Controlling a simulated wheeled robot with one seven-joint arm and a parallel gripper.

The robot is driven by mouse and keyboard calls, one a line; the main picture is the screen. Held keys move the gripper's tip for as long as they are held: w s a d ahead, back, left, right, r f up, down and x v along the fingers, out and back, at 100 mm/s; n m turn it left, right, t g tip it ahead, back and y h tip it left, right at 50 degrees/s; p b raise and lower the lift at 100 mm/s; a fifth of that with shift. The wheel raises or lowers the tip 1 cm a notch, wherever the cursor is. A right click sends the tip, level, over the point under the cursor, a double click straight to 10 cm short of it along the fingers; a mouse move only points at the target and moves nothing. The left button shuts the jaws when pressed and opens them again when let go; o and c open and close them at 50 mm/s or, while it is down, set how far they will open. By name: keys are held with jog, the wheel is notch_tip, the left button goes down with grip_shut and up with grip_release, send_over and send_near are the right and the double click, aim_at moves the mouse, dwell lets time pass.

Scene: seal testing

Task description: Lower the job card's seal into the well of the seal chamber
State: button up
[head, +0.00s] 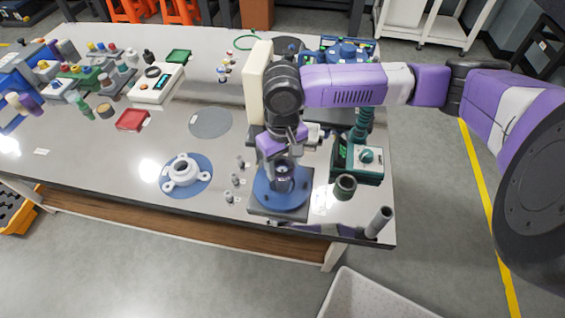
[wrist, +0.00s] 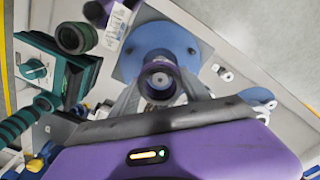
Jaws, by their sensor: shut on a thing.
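The seal chamber is a blue round flange (head: 264,190) on a dark square base at the table's front right. My gripper (head: 284,168) points down directly over the chamber's middle. In the wrist view my gripper (wrist: 161,88) is shut on a dark ring-shaped seal (wrist: 148,74), with a finger on each side. The seal overlaps the chamber's centre there. The fingers and seal hide the well, so I cannot tell whether the seal is above the well or partly inside it.
A green-and-white box with a knob (head: 362,157) and a dark green cup (head: 345,187) stand close on the right. A white flanged part (head: 181,172) and several small metal pieces are left of the chamber.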

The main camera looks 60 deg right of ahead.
aim_at(283, 171)
jog(key=shift+f+b, duration=0.35)
jog(key=shift+f, duration=0.6)
jog(key=shift+f, duration=0.15)
jog(key=shift+f+b, duration=0.55)
jog(key=shift+f, duration=0.4)
jog(key=shift+f, duration=0.15)
jog(key=shift+f, duration=0.45)
jog(key=shift+f+b, duration=0.35)
dwell(0.4)
jog(key=o, duration=1.7)
